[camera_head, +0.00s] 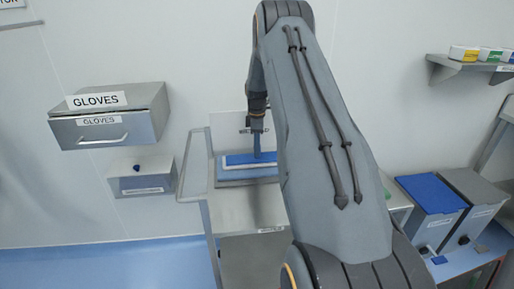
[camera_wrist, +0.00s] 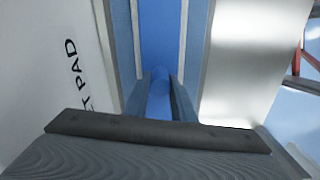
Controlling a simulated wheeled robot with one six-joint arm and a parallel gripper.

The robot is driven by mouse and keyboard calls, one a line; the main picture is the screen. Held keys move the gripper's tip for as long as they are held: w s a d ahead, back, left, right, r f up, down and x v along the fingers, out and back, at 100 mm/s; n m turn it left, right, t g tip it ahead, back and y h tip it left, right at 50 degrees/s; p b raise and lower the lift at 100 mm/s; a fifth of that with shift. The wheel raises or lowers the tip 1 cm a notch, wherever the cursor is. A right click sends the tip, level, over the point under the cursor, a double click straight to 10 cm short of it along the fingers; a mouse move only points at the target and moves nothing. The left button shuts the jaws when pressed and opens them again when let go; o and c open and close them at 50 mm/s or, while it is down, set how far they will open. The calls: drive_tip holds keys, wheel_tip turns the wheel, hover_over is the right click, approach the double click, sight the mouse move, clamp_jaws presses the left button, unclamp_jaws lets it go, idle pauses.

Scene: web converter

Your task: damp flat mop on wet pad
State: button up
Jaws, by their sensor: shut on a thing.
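My gripper (camera_head: 257,120) points down over the steel cart and is shut on the upright blue handle of the flat mop (camera_head: 240,158). In the wrist view, my gripper (camera_wrist: 160,88) has its two fingers on either side of the round blue handle, above the mop's (camera_wrist: 160,30) blue head with pale edges. The mop head lies level over the blue wet pad (camera_head: 240,182), which also shows beside it in the wrist view (camera_wrist: 124,45). I cannot tell whether mop and pad touch. My arm hides the right end of both.
The steel cart (camera_head: 228,214) has a side rail (camera_head: 194,160) at left. A GLOVES box (camera_head: 110,117) and a smaller box (camera_head: 143,180) hang on the wall. Blue-lidded (camera_head: 432,194) and grey-lidded (camera_head: 476,186) bins stand right, below a shelf (camera_head: 470,66). A label partly reads "PAD" (camera_wrist: 74,72).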

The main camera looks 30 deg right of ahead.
drive_tip(key=shift+f, duration=0.45)
idle(0.8)
drive_tip(key=shift+r+p, duration=1)
drive_tip(key=shift+r, duration=2.55)
